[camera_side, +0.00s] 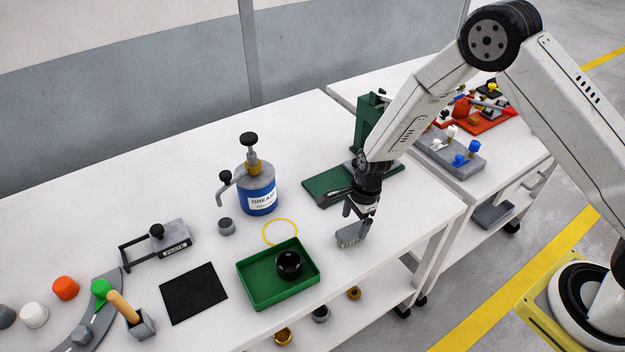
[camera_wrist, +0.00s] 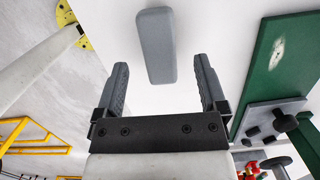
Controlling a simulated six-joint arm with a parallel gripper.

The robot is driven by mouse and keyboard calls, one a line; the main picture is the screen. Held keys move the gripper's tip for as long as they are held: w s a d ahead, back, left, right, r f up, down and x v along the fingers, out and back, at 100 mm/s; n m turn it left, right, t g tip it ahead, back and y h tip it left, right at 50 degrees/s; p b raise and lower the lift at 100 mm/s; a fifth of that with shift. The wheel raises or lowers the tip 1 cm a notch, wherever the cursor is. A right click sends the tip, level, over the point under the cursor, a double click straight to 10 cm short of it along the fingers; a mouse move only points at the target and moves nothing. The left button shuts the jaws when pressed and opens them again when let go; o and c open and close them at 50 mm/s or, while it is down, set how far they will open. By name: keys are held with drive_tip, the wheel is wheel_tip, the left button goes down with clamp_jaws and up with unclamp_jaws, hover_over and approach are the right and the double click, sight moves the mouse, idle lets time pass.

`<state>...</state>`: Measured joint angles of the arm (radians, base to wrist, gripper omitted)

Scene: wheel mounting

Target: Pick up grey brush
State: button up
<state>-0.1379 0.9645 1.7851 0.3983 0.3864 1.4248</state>
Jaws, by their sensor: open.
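The grey brush (camera_side: 350,236) rests on the white table near its front right edge, directly below my gripper (camera_side: 361,212). In the wrist view the grey brush (camera_wrist: 157,46) shows as a plain rounded bar lying lengthwise ahead of the fingers. My gripper (camera_wrist: 163,82) is open and empty, with one finger on each side of the brush's line. I cannot tell the exact height gap between fingers and brush.
A green press (camera_side: 325,187) stands close behind my gripper. A green tray (camera_side: 258,294) with a black round part (camera_side: 289,263) lies to the left. The table around the brush is clear.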

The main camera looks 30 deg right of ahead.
sight(352, 228)
drive_tip(key=shift+a+f, duration=0.15)
drive_tip(key=shift+f, duration=0.65)
drive_tip(key=shift+a+f, duration=0.15)
drive_tip(key=shift+f, duration=0.65)
clamp_jaws()
drive_tip(key=shift+r, duration=0.2)
drive_tip(key=shift+r, duration=0.85)
drive_tip(key=s+d+r, duration=0.2)
drive_tip(key=s+r, duration=0.9)
drive_tip(key=s, duration=0.2)
drive_tip(key=shift+s+d, duration=0.2)
drive_tip(key=shift+s, duration=0.2)
